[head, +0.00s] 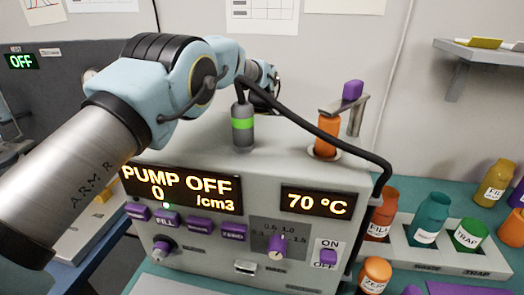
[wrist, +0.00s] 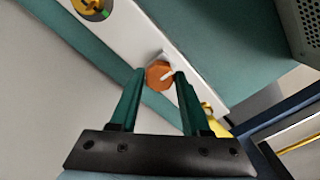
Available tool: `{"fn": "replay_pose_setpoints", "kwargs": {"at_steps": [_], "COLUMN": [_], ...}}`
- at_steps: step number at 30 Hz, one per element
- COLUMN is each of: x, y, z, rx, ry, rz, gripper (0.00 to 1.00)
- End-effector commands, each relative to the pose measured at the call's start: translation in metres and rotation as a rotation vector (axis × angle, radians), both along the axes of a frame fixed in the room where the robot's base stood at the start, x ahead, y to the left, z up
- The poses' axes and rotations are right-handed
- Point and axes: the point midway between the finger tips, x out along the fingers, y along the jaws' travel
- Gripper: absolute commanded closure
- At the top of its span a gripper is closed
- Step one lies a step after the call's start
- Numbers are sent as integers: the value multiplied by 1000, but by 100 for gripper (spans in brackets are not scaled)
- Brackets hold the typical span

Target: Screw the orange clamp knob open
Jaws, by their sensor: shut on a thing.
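The orange clamp knob (wrist: 160,75) shows in the wrist view, a small faceted knob with a pale line on its face. It sits on a white strip (wrist: 185,85) with a grey piece beside it. My gripper (wrist: 159,73) has its two green fingers on either side of the knob, shut on it at their tips. In the head view my arm reaches behind the grey pump machine, and the gripper and the knob are hidden there.
The grey pump machine (head: 205,260) reads "PUMP OFF" and 70 °C. An orange bottle (head: 327,135) and a black hose (head: 330,140) are on its top. Several coloured bottles stand in a rack (head: 450,262) at the right. A yellow piece (wrist: 215,120) lies near my right finger.

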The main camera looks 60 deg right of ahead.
Motion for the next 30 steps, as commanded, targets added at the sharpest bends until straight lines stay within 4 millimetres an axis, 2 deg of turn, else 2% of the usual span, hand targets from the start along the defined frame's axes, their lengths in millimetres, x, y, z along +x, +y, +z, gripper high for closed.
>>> {"fn": "replay_pose_setpoints", "kwargs": {"at_steps": [1, 9, 19, 23, 30], "x": [0, 0, 0, 0, 0], "y": [0, 0, -1, -1, -1], "z": [0, 0, 5, 23, 71], "rx": [0, 0, -1, -5, -5], "ry": [0, 0, 0, -1, -1], "rz": [0, -1, -1, -1, -1], "gripper": [51, 23, 23, 23, 23]}}
